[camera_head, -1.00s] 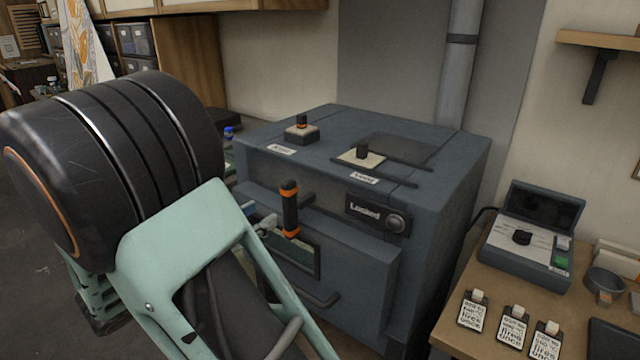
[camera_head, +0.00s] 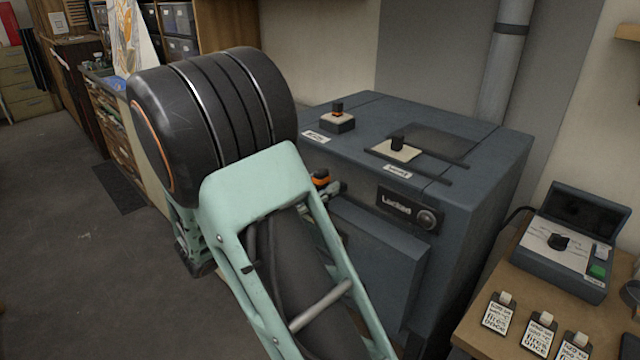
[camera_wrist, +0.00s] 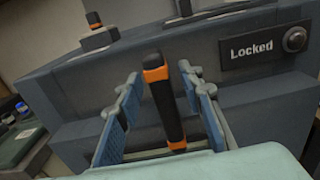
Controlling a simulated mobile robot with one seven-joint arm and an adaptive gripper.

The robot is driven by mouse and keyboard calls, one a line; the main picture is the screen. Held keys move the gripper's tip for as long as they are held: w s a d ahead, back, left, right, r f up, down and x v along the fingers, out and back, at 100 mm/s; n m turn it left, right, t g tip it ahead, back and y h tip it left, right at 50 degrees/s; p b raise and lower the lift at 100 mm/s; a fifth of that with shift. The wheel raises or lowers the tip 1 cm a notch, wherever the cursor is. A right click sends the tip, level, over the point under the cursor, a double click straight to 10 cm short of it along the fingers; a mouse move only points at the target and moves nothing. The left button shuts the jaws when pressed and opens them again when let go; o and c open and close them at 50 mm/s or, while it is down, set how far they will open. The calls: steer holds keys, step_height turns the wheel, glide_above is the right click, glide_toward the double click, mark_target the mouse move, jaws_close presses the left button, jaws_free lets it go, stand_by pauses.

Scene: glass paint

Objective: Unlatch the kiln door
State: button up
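The latch handle is an upright black bar with orange bands (camera_wrist: 168,105) on the front of the blue-grey kiln (camera_head: 480,165). In the head view only its orange top (camera_head: 320,178) shows; my arm hides the rest. My gripper (camera_wrist: 160,118) is open, with one blue-padded finger on each side of the handle in the wrist view. A gap shows on the left; the right finger looks close, and I cannot tell whether it touches. A "Locked" sign (camera_head: 408,208) with a round knob is on the kiln's front, right of the handle.
The kiln's top holds a small orange-and-black knob (camera_head: 338,111) and a black knob on a pale plate (camera_head: 397,146). A flue pipe (camera_head: 506,60) rises behind. A wooden table (camera_head: 500,335) at right holds a control box (camera_head: 565,245) and several tags. Open floor (camera_head: 70,250) lies at left.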

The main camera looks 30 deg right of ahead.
steer(key=shift+w+d, duration=0.1)
steer(key=shift+d, duration=0.2)
jaws_close()
